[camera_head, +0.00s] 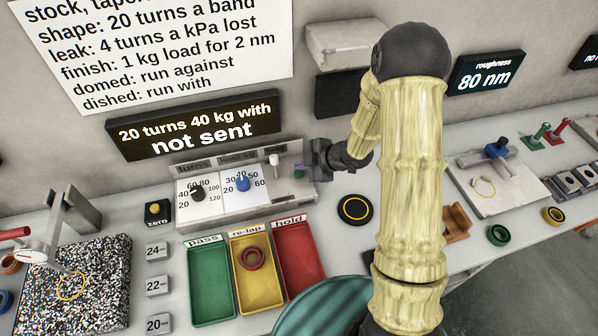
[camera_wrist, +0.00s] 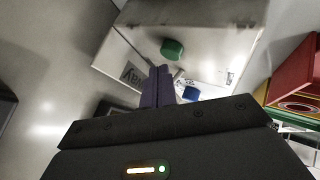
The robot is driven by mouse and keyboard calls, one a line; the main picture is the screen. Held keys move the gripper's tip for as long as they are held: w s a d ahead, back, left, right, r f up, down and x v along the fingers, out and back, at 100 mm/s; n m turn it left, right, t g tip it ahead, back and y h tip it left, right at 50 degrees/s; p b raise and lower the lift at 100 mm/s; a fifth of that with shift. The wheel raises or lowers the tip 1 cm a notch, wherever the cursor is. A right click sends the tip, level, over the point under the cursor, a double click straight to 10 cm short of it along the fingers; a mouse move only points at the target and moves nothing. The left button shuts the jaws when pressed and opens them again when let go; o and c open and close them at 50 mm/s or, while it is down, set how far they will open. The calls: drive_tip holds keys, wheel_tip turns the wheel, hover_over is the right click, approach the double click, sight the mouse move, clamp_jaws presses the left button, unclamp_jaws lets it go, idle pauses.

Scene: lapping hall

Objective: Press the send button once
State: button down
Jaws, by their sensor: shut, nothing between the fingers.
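A green button (camera_head: 299,174), which I take to be the send button, sits at the right end of the control panel (camera_head: 224,210). Its label is not readable. It also shows in the wrist view (camera_wrist: 172,49), on the pale panel face. My gripper (camera_head: 301,164) is at the panel's right end, close to the button. In the wrist view its purple fingers (camera_wrist: 159,72) are shut and empty, with the green button just beyond their tips. I see no clear contact. The display (camera_head: 196,126) reads "20 turns 40 kg with" and "not sent".
A black turns knob (camera_head: 197,193), a blue load knob (camera_head: 242,184) and a way switch (camera_head: 274,161) stand left of the button. Green, yellow and red trays (camera_head: 300,258) lie in front. A yellow zero button (camera_head: 155,208) is left. A black ringed disc (camera_head: 355,209) lies right.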

sight(302, 174)
drive_tip(key=shift+f, duration=0.35)
drive_tip(key=shift+f+b, duration=0.5)
drive_tip(key=shift+b, duration=0.05)
idle(0.7)
idle(0.3)
drive_tip(key=shift+r+p, duration=0.85)
drive_tip(key=shift+r, duration=0.1)
wheel_tip(302, 174, up, 5)
drive_tip(key=p, duration=0.4)
drive_tip(key=shift+p, duration=0.3)
idle(0.4)
